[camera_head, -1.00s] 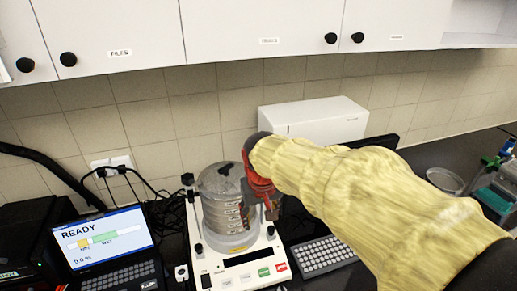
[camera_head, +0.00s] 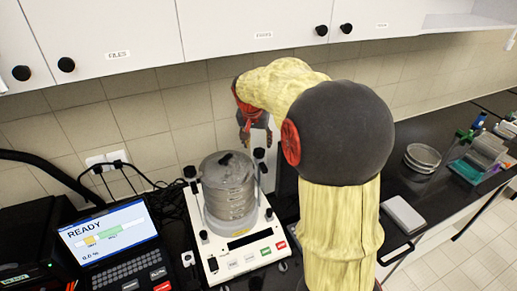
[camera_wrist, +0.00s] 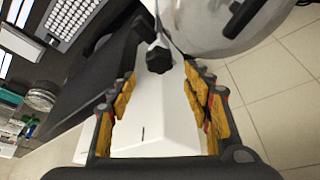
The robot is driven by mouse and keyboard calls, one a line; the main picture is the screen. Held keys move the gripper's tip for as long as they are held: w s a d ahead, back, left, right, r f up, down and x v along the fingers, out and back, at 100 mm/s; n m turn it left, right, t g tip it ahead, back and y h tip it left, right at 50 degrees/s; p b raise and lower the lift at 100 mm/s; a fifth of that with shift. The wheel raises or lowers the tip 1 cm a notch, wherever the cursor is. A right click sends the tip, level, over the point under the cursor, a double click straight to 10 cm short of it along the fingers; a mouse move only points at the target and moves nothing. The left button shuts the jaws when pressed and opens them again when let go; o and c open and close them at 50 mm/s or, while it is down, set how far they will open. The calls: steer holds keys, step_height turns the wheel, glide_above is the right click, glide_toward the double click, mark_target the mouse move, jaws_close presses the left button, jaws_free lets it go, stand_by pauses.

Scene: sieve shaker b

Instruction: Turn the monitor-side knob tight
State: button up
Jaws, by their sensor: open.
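The sieve shaker has a white base (camera_head: 222,262) and a round stack of sieves (camera_head: 230,192) under a lid. A black knob (camera_head: 259,153) tops the rod right of the stack, on the side of the dark monitor. This knob shows in the wrist view (camera_wrist: 159,60), just beyond and between my fingertips, apart from them. Another black knob (camera_head: 189,172) is on the left rod. My gripper (camera_head: 254,130) is open and empty, above and behind the right knob. It also shows in the wrist view (camera_wrist: 160,82). My arm hides most of the monitor.
A laptop (camera_head: 106,238) reading READY stands at left. Wall cabinets (camera_head: 260,25) hang above. Round pans (camera_head: 422,156) and a rack are at right.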

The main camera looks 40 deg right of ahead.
mark_target(259, 150)
steer(key=shift+p+x, duration=0.3)
steer(key=shift+x, duration=2.6)
steer(key=shift+a, duration=0.1)
steer(key=shift+c, duration=1.2)
steer(key=c, duration=0.9)
